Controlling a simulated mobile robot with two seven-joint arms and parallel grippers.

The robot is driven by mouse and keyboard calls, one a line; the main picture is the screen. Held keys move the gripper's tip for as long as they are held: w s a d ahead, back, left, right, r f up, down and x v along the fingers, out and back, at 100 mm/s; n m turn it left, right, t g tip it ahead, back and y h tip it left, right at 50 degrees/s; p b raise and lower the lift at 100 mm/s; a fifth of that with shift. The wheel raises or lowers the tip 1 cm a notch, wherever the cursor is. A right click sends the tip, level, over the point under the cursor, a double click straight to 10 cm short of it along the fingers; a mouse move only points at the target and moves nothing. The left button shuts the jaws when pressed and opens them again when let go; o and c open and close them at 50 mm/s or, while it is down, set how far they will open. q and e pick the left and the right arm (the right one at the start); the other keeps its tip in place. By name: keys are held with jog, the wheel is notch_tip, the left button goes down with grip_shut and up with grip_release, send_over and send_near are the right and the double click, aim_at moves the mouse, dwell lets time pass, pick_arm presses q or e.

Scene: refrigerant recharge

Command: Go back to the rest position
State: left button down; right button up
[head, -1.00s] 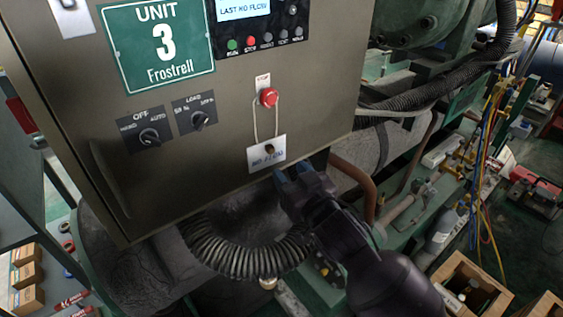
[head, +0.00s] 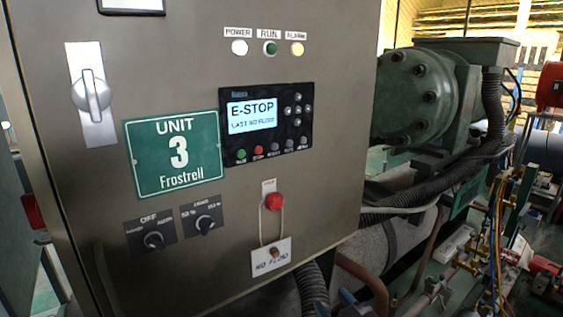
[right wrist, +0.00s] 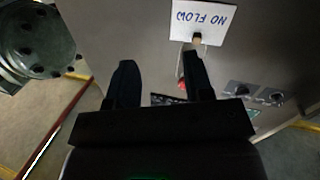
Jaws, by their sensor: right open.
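My right gripper (head: 346,303) shows only as blue-tipped fingers at the bottom edge of the head view, below the control panel. In the right wrist view its two fingers (right wrist: 159,66) are apart with nothing between them. The grey Unit 3 panel (head: 222,226) carries a red stop button (head: 274,202) with a cord loop around it. The display (head: 252,114) reads "E-STOP". My left gripper is not in view.
A green compressor (head: 415,95) stands right of the panel, with black ribbed hoses (head: 430,195) and a brown pipe (head: 362,280) beside it. Brass fittings and coloured hoses (head: 495,240) are at the far right. Open floor shows in the right wrist view.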

jog(key=s+d+f+m+g+h, duration=0.2)
jog(key=s+d+f+h, duration=0.1)
jog(key=s+d+f, duration=0.5)
jog(key=s+d+f+m+g+h, duration=0.2)
jog(key=s+d+f, duration=0.7)
jog(key=f, duration=0.5)
jog(key=shift+s+d+f+m+g+h, duration=0.25)
jog(key=shift+s+m+h, duration=0.5)
jog(key=shift+s, duration=0.5)
jog(key=shift+a, duration=0.1)
